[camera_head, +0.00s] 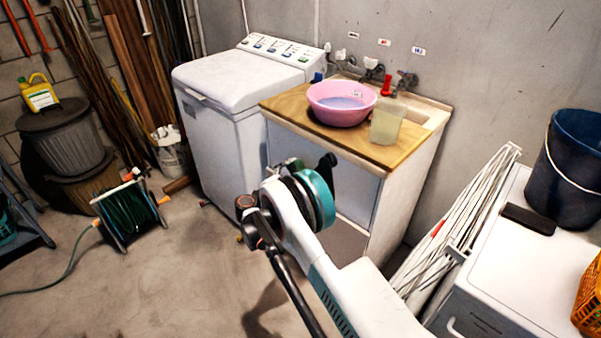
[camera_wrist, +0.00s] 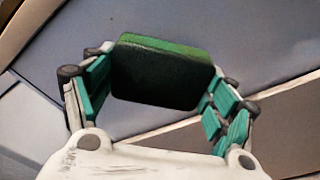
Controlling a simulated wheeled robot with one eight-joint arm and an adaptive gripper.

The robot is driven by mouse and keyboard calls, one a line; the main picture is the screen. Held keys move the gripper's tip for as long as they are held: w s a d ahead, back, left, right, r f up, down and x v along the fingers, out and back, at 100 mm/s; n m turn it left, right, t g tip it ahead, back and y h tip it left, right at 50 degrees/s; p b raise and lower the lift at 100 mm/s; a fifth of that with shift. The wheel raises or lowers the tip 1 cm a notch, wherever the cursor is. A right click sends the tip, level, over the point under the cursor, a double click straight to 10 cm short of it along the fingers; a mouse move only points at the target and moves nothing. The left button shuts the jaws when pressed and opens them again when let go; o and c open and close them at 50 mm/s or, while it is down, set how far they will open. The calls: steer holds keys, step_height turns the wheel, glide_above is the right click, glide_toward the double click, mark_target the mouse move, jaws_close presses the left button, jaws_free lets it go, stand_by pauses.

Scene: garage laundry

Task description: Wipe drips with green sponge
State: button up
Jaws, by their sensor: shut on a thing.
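The green sponge (camera_wrist: 160,72) is a rounded block with a bright green top edge and a dark green face in the wrist view. My gripper (camera_wrist: 157,82) is shut on it, with teal-padded fingers at its left and right ends. In the head view my gripper (camera_head: 288,165) is in front of the sink cabinet, below the counter edge, and mostly hidden behind my arm. I cannot make out the sponge there. The wooden counter (camera_head: 285,107) carries a pink basin (camera_head: 340,113) with bluish water. I cannot make out any drips on it.
A pale translucent container (camera_head: 385,127) stands right of the basin. Taps (camera_head: 372,72) are behind it. A white washing machine (camera_head: 225,85) adjoins on the left. A folded drying rack (camera_head: 460,225) leans at the right. A hose reel (camera_head: 128,212) stands on the floor.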

steer(key=shift+s+a, duration=0.2)
steer(key=shift+v, duration=1.45)
steer(key=shift+f, duration=0.1)
